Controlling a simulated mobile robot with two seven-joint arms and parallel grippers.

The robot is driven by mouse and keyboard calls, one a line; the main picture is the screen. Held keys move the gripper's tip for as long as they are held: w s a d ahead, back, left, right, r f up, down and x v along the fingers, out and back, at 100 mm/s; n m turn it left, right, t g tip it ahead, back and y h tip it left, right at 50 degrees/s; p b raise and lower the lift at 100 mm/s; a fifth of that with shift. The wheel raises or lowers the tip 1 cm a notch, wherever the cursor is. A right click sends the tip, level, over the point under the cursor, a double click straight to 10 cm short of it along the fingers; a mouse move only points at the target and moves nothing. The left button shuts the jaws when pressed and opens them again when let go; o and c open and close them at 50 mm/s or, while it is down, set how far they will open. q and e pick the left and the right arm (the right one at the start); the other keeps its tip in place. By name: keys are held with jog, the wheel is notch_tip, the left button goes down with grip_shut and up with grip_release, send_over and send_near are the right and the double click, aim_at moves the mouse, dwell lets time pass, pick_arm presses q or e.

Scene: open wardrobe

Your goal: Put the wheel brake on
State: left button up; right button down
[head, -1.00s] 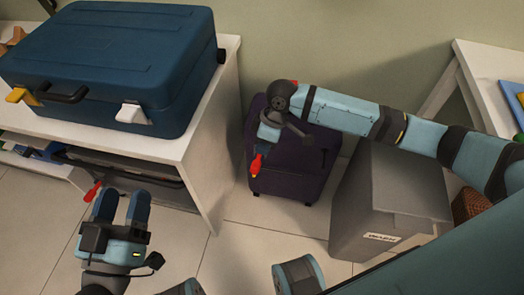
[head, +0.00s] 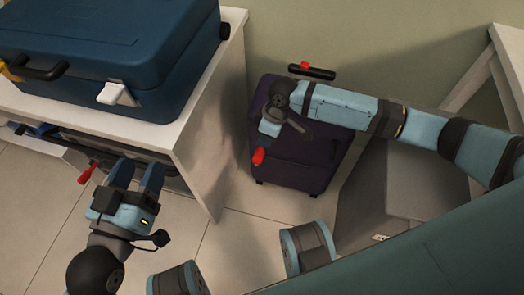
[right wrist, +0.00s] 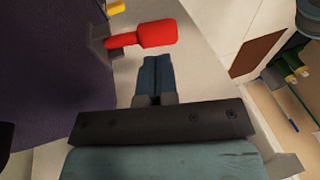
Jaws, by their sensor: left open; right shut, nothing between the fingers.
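A dark purple suitcase (head: 305,165) stands upright on the floor against the wall. A red lever (head: 259,157) sits low on its left side. In the right wrist view the red lever (right wrist: 145,36) projects from a grey bracket (right wrist: 98,44) on the purple side (right wrist: 50,80). My right gripper (right wrist: 157,60) is shut and empty, its fingertips just below the lever in that view; contact is not clear. In the head view my right wrist hides its fingers. My left gripper (head: 137,172) is open and empty in front of the white table, away from the suitcase.
A blue case (head: 120,50) lies on the white table (head: 205,105) at the left. Another red handle (head: 87,172) shows by its lower shelf. A grey box (head: 420,185) stands right of the suitcase. The tiled floor (head: 255,220) in front is partly clear.

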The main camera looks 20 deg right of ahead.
aim_at(260, 153)
jog(key=b+x, duration=0.1)
jog(key=x, duration=0.3)
jog(key=shift+b, duration=0.35)
pick_arm(q)
notch_tip(260, 153, down, 3)
jog(key=shift+d+f+g, duration=0.15)
jog(key=shift+f+g, duration=0.05)
jog(key=shift+g, duration=0.5)
